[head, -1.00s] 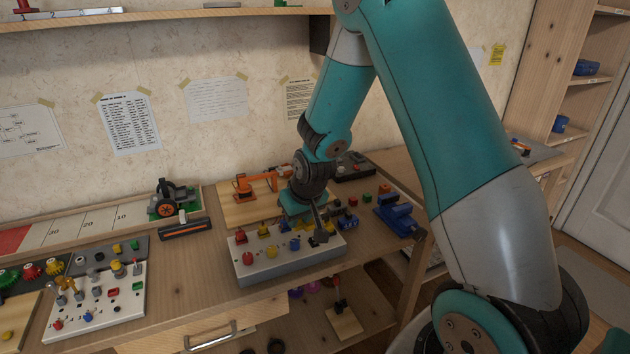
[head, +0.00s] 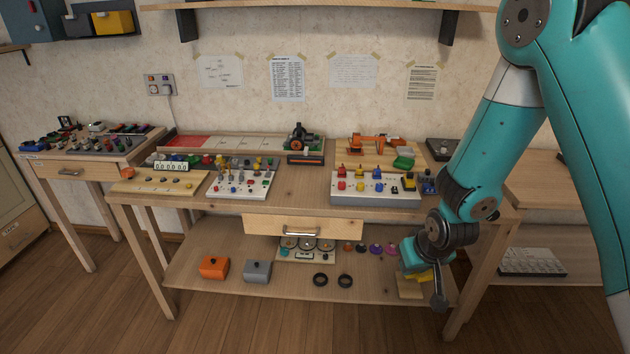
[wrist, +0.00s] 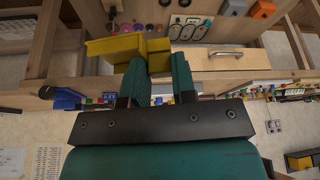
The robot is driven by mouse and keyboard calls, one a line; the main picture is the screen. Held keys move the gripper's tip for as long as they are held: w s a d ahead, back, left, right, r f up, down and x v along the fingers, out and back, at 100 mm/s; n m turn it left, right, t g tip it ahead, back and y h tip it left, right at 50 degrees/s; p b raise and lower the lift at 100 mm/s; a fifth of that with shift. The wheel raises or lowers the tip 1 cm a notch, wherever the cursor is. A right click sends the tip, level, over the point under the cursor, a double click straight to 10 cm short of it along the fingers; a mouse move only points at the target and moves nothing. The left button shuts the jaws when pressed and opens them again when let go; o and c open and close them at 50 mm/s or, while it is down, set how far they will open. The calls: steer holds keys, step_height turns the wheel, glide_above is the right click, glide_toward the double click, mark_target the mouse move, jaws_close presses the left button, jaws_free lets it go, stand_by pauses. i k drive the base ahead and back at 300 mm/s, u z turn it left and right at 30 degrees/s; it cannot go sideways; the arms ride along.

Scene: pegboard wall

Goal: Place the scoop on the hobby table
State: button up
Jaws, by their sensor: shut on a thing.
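My gripper (head: 416,256) hangs low in front of the right end of the middle wooden table (head: 300,206). In the wrist view it is shut on the yellow scoop (wrist: 122,47), whose narrow part lies between the teal fingers. The scoop's wide, boxy part sticks out to the left there. In the head view only a bit of the yellow scoop (head: 424,277) shows, below the gripper and partly hidden by it. A smaller wooden table (head: 90,160) stands at the left, its top crowded. No readable sign shows which table is the hobby table.
The middle table holds a white box with coloured knobs (head: 375,200), a grey-white peg board (head: 240,192) and an orange arm model (head: 370,142). Bare wood shows in front of the knob box and between the boards. Its lower shelf (head: 205,245) holds orange and grey boxes.

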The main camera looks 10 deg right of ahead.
mark_target(301, 186)
steer(key=u, duration=1.1)
steer(key=i, duration=1.65)
steer(key=z, duration=0.55)
